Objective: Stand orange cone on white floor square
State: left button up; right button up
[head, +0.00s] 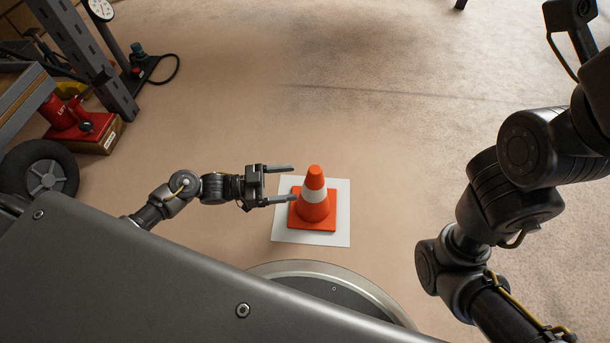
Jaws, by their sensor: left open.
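The orange cone (315,205) with a white band stands upright on the white floor square (337,238). I cannot tell whether the nearer finger touches the cone. My right arm is at the right side of the view, and its gripper is out of the picture.
At the upper left stand a grey metal shelf frame (100,60), a red jack (75,120) on a box, a black wheel (42,172) and a foot pump with a gauge (101,8). The concrete floor (370,110) behind the square is clear.

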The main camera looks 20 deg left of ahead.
pick_arm(q)
jog(key=shift+p+v, duration=0.4)
jog(key=shift+v, duration=1.65)
